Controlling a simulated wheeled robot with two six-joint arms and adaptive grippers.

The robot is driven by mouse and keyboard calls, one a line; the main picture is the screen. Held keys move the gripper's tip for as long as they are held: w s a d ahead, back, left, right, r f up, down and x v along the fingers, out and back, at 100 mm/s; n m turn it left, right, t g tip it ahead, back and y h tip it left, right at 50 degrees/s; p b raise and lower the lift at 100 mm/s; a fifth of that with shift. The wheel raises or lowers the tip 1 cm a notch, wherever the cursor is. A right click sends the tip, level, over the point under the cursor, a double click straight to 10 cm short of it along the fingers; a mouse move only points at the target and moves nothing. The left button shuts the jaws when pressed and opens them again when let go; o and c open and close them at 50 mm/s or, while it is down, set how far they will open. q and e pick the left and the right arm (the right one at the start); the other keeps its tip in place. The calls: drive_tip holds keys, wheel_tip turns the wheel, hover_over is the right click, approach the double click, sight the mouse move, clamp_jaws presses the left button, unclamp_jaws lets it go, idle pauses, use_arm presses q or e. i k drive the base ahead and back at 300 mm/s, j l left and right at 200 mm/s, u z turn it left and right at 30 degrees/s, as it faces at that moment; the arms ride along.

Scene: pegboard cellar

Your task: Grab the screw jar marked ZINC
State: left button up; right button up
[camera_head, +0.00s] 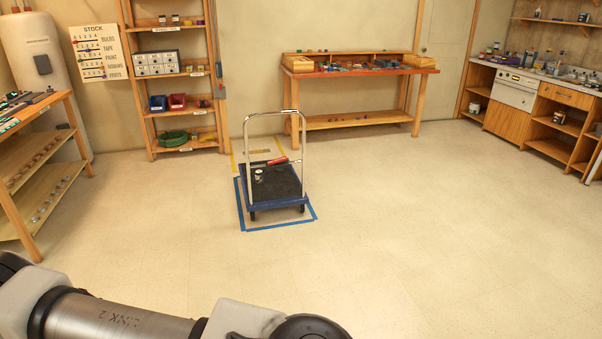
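I cannot make out a jar marked ZINC in this view; no label on the small items is readable from here. Rows of small objects (42,150) too small to identify sit on the lower shelves of the wooden rack (78,136) at the left edge. More small containers (491,50) stand on the counter at the far right. Part of my own arm lies across the bottom left of the head view. Neither of my grippers shows.
A blue platform trolley (276,205) with a red item (277,161) on it stands mid-floor inside blue tape (283,225). A tall shelf (223,130) and a workbench (360,121) line the back wall. A cabinet counter (507,93) stands right. The front and right floor is clear.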

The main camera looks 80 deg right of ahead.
sight(258, 172)
drive_tip(key=z, duration=2.5)
drive_tip(key=i+u, duration=0.25)
drive_tip(key=i, duration=1.1)
